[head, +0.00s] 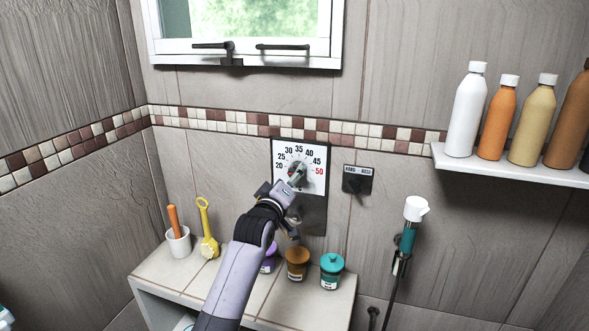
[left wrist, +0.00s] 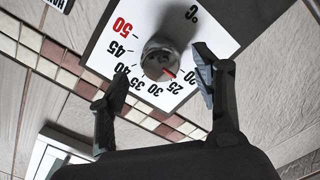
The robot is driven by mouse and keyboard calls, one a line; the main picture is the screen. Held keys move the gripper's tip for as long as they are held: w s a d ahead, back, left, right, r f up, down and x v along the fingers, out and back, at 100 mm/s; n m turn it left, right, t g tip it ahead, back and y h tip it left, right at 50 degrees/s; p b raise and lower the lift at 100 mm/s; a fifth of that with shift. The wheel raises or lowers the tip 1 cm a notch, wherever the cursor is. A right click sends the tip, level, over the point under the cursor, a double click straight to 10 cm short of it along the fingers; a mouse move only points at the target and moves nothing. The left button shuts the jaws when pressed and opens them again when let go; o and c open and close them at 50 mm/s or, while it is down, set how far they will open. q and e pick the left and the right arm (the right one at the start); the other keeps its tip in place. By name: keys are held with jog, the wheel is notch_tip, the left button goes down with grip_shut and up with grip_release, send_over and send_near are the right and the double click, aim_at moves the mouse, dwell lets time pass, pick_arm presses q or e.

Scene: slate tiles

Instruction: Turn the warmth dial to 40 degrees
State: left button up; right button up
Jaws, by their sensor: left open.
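The warmth dial's white plate (head: 312,184) is on the tiled wall, with numbers from 20 to a red 50. In the left wrist view, the plate appears turned over, with its round grey knob (left wrist: 158,56) near the middle. The knob's red pointer (left wrist: 169,73) points at about 25. My left gripper (head: 297,176) is in front of the dial and partly hides the knob in the head view. In the left wrist view, the left gripper (left wrist: 162,72) is open, its fingers on either side of the knob with visible gaps. My right gripper is out of view.
A small switch plate (head: 357,180) is right of the dial. A hand shower (head: 408,235) hangs further right. Bottles stand on the right shelf (head: 510,166). A window (head: 245,25) is above.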

pick_arm(q)
jog(key=shift+x, duration=1.55)
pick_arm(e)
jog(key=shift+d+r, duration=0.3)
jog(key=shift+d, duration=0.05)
pick_arm(q)
jog(key=shift+c, duration=0.3)
jog(key=c, duration=1.1)
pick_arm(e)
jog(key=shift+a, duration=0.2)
pick_arm(q)
jog(key=shift+m, duration=0.4)
jog(key=m+p, duration=0.1)
jog(key=m, duration=2.2)
jog(key=shift+r+p, duration=0.2)
jog(key=shift+p, duration=0.2)
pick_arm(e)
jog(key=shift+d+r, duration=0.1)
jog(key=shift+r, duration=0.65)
